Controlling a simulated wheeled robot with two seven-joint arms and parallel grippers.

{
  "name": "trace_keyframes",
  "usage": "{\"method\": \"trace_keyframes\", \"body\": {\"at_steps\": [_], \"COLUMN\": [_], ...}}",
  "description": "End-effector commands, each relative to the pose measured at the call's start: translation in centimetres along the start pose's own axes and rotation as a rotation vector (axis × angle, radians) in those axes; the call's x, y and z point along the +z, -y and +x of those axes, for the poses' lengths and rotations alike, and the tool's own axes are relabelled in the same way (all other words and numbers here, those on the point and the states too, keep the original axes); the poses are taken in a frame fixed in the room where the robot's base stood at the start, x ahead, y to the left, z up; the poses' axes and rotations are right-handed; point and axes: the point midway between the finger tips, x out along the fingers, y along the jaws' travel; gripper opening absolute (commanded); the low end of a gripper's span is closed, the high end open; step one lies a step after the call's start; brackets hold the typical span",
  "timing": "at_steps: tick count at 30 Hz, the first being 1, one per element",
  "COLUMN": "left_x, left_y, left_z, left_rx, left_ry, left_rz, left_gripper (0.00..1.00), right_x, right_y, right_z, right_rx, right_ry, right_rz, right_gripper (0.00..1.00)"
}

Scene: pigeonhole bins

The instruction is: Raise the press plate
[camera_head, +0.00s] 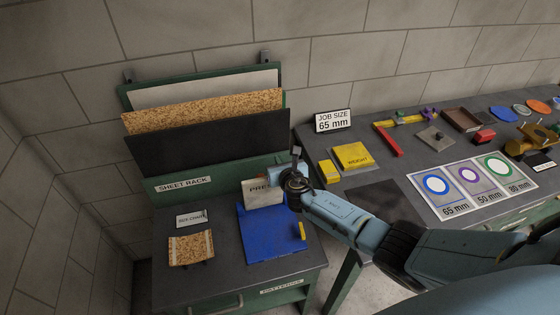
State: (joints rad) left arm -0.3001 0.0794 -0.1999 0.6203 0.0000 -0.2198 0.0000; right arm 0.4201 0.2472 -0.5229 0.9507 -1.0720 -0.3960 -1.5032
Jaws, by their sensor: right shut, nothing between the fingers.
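A flat blue plate (266,236) lies on the dark bench top, with a small yellow piece (302,230) at its right edge; it looks like the press plate. A white sign starting "PRE" (259,193) stands behind it, its right part hidden by my right gripper. My right gripper (296,158) is shut and empty, above and behind the blue plate's right back corner, apart from the yellow piece. My left gripper is not in view.
A sheet rack (180,185) with upright boards stands behind. A cork piece (190,249) and a size-chart sign (191,218) lie at left. The right bench holds a yellow weight (353,156), a job-size sign (333,120) reading 65 mm, size cards (437,187) and several tools.

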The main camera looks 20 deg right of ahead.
Motion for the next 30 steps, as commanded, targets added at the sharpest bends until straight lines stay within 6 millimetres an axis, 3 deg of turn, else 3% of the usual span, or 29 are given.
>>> {"method": "trace_keyframes", "body": {"at_steps": [22,26,30], "left_x": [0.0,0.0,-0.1], "left_y": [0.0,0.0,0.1], "left_z": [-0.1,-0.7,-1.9], "left_rx": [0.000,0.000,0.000], "left_ry": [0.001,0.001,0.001], "left_rz": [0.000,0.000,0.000], "left_gripper": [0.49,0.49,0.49], "right_x": [0.0,0.1,0.2], "right_y": [0.0,0.0,0.0], "right_z": [-0.1,-1.0,-3.1], "right_rx": [0.000,0.000,0.002], "right_ry": [0.000,-0.001,-0.001], "right_rz": [0.000,-0.001,0.000], "right_gripper": [0.00,0.00,0.00]}}
